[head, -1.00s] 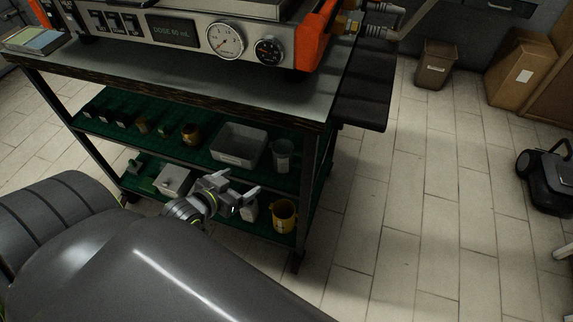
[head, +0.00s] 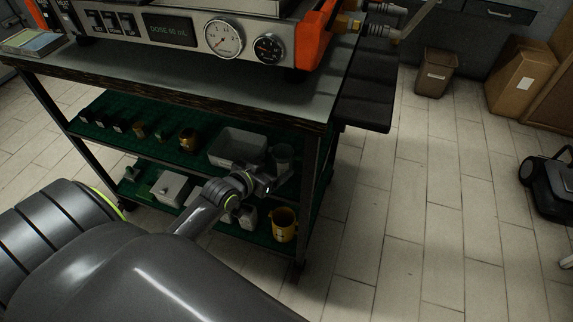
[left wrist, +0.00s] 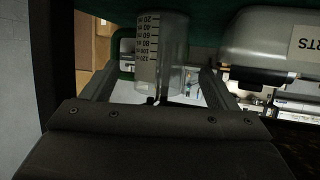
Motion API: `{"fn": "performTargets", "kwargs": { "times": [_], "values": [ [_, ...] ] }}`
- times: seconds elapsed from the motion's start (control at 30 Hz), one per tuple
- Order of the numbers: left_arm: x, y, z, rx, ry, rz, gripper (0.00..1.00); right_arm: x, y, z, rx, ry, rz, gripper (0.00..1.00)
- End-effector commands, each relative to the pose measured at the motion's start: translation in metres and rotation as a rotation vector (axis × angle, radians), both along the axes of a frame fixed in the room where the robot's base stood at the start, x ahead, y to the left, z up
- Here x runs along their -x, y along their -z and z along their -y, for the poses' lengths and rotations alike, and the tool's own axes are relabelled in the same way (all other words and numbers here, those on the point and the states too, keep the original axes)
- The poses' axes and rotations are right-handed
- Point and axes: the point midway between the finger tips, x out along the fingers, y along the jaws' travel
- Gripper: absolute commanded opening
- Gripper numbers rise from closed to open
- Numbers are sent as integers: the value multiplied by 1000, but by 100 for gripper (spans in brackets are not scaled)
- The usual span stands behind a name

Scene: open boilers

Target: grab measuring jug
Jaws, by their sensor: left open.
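The measuring jug (head: 283,153) is a clear container on the upper green shelf of the cart, at its right end beside a grey bin. In the left wrist view the jug (left wrist: 162,40) shows its black scale and appears upside down, against the green shelf at the top. My left gripper (head: 273,180) is at the shelf front, just before the jug, partly covering its lower part. In the wrist view its open fingers (left wrist: 160,72) stand on either side of the jug, with gaps visible. My right gripper is not in view.
A grey labelled bin (head: 237,146) stands close beside the jug; it also shows in the wrist view (left wrist: 262,35). A cart post (head: 309,185) rises to the right. A yellow mug (head: 284,225) stands on the lower shelf.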

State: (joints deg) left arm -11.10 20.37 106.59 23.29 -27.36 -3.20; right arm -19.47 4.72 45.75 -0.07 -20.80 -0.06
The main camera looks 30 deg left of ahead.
Motion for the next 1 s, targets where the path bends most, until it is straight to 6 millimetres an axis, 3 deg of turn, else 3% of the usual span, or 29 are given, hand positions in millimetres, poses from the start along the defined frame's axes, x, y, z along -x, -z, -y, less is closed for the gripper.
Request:
{"fn": "performTargets", "kwargs": {
  "times": [0.4, 0.73, 1.0],
  "values": [
    [-43, 20, 3, 2, -1, 2, 81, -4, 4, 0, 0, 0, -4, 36],
    [-49, 22, 3, 0, -1, 1, 81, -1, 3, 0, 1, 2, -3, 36],
    [-49, 22, 3, 0, -1, 0, 47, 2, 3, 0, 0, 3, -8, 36]
  ]
}}
